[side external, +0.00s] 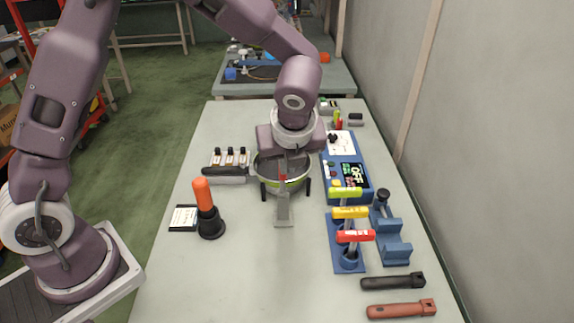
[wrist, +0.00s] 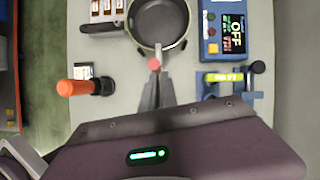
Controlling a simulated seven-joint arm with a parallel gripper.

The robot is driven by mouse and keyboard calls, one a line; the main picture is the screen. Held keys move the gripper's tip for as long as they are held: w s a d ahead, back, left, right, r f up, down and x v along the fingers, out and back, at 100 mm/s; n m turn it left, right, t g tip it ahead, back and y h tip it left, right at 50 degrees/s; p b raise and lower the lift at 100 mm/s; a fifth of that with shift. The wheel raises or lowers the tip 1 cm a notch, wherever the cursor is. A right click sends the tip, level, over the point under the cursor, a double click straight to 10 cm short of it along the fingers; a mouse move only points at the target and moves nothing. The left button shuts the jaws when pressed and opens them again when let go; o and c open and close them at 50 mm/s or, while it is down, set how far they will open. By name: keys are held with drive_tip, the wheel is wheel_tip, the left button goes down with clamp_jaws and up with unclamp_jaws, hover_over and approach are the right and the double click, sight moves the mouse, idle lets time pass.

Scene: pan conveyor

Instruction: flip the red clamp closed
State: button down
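The clamp (side external: 283,208) is a narrow grey piece with a small red tip, standing on the table at the near side of the dark round pan (side external: 270,165). In the wrist view the red tip (wrist: 154,64) shows just below the pan's rim, with grey tapering parts behind it. My gripper (side external: 290,146) hangs over the pan, close above the clamp. Its fingers are not clearly seen: in the wrist view the purple hand fills the bottom, and I cannot separate fingers from the clamp's grey parts. I cannot tell the lever's exact angle.
A blue box reading OFF (side external: 345,172) stands right of the pan. A rack of green, yellow and red T-handles (side external: 350,258) is nearer. An orange-handled tool (side external: 204,195) stands upright at left. Two handles (side external: 400,309) lie at the front right. The front middle table is clear.

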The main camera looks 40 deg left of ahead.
drive_tip(key=shift+w+a+r, duration=0.2)
drive_tip(key=shift+w+a, duration=0.1)
drive_tip(key=shift+a, duration=0.3)
drive_tip(key=d+f+v, duration=0.1)
drive_tip(key=d+v, duration=0.1)
drive_tip(key=v, duration=0.9)
drive_tip(key=shift+s+d+r, duration=0.3)
drive_tip(key=shift+s, duration=0.2)
drive_tip(key=s+a+r+n+t+h, duration=0.1)
drive_tip(key=s+a+n, duration=0.4)
drive_tip(key=s+n, duration=0.5)
drive_tip(key=s+a+r+n+t+h, duration=0.1)
drive_tip(key=s+a+n, duration=0.4)
drive_tip(key=s+n, duration=0.5)
drive_tip(key=r+n+h, duration=0.1)
drive_tip(key=n+h, duration=0.1)
drive_tip(key=n, duration=0.2)
drive_tip(key=shift+s+r+n, duration=0.35)
drive_tip(key=shift+n, duration=0.05)
